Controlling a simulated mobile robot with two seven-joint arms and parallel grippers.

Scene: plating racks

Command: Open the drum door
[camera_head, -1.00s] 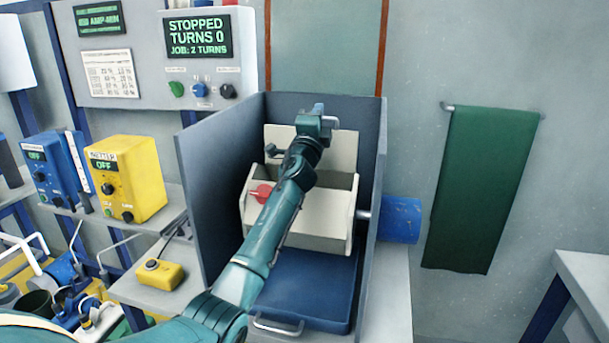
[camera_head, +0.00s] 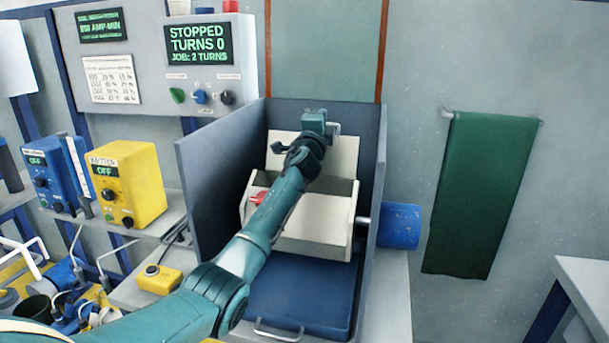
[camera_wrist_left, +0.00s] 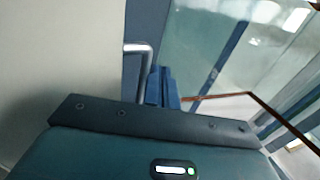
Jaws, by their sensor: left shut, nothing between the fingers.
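The cream drum (camera_head: 310,230) sits in the grey-walled housing, and its dark opening shows at the top. The cream door (camera_head: 345,155) stands raised behind the opening, with a metal handle (camera_head: 335,128) near its upper edge. A red latch (camera_head: 258,197) on the drum front is partly hidden by my arm. My left gripper (camera_head: 316,120) is at the top of the door, right beside the handle. In the left wrist view its fingers (camera_wrist_left: 162,88) are together and empty, and the handle (camera_wrist_left: 138,48) is just beside them. My right gripper is out of view.
Grey housing walls (camera_head: 220,185) stand on both sides of the drum. A blue tray (camera_head: 300,290) with a metal handle lies below it. The panel screen (camera_head: 198,45) reads stopped, turns 0. A yellow button box (camera_head: 160,279) sits to the left.

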